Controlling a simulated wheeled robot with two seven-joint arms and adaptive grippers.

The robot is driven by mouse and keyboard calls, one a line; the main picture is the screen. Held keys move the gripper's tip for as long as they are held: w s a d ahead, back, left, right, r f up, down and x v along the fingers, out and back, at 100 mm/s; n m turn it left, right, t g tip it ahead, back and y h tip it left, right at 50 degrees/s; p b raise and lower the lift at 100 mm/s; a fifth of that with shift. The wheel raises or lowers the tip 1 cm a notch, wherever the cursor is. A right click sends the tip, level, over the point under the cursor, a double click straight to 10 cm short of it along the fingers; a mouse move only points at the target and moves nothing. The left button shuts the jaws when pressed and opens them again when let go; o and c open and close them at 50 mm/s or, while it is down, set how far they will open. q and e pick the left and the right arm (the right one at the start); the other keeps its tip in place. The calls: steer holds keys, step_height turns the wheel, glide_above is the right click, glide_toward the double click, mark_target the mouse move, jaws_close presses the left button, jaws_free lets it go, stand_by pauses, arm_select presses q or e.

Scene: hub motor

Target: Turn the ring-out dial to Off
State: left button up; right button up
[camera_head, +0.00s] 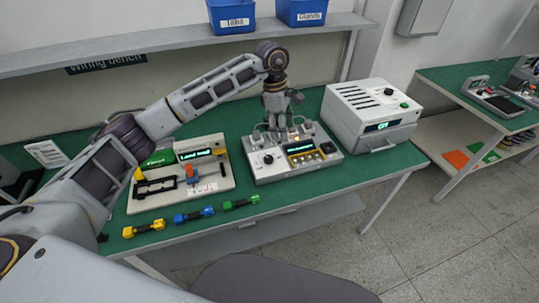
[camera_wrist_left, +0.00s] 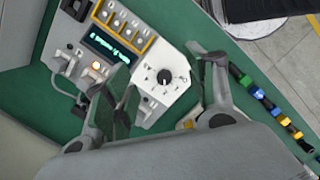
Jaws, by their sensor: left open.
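The ring-out dial (camera_head: 268,159) is a round black knob on the sloped left part of a white tester (camera_head: 290,175) on the green bench. In the left wrist view the dial (camera_wrist_left: 164,77) shows on a white panel with marks around it; I cannot read its setting. My left gripper (camera_head: 279,128) is above the back of the tester in the head view. In the left wrist view the gripper (camera_wrist_left: 160,78) is open, its fingers on either side of the dial and apart from it. The tester's lit display (camera_wrist_left: 106,47) is visible. My right gripper is out of view.
A white box with vents (camera_head: 370,115) stands right of the tester. A fixture with a green label (camera_head: 180,175) stands left. Yellow, blue and green handled tools (camera_head: 193,215) lie along the front edge. Blue bins (camera_head: 302,12) sit on the shelf above.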

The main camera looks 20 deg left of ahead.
arm_select(q)
steer(key=w+a+y+b, duration=0.1)
steer(key=a+y+b, duration=0.1)
steer(key=a, duration=0.3)
steer(key=b, duration=0.2)
glide_above(269, 158)
step_height(269, 158, down, 12)
steer(key=shift+a+r, duration=0.1)
steer(key=shift+r, duration=0.1)
step_height(269, 158, down, 3)
steer(key=shift+f, duration=0.85)
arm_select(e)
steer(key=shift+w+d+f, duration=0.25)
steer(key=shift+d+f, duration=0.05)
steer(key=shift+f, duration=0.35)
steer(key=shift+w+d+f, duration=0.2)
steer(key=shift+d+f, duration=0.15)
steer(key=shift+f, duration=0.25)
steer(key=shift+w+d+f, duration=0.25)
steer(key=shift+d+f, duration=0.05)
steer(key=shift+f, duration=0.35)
